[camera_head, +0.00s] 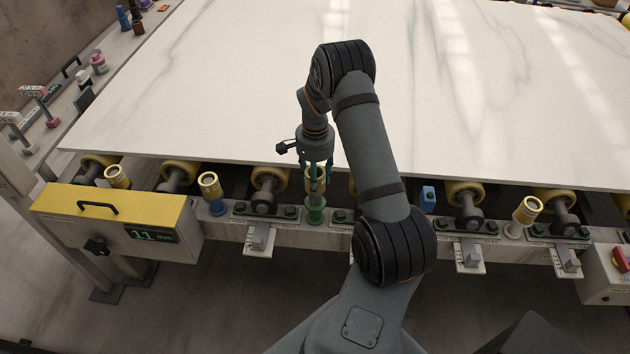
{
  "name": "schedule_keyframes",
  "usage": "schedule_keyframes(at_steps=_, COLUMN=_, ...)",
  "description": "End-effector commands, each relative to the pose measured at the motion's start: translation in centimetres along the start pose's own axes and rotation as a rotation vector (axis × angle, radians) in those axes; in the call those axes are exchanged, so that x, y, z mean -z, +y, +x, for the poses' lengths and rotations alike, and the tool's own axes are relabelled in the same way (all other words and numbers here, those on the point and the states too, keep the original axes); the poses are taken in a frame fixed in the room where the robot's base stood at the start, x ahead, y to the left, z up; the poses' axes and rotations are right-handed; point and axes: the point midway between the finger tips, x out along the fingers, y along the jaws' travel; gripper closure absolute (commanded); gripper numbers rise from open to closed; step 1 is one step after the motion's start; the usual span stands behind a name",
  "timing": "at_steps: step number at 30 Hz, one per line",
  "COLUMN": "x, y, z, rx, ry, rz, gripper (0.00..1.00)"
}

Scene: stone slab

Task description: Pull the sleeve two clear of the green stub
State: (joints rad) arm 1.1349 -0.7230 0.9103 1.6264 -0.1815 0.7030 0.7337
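Other yellow sleeves stand on a blue stub (216,207), on a pale stub (515,231) and at the far left (117,177). A blue block (428,199) is right of my arm. The white slab (230,90) lies behind on yellow rollers (181,175).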

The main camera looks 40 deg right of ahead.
Motion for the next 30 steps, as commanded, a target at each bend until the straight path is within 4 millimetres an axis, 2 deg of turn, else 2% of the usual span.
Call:
schedule_keyframes(at_steps=14, x=0.0, y=-0.1, z=-0.6, rx=0.001, ry=0.001, rz=-0.001, gripper=0.82)
schedule_keyframes(at_steps=30, x=0.0, y=-0.1, z=-5.0, rx=0.001, ry=0.001, rz=-0.002, gripper=0.82)
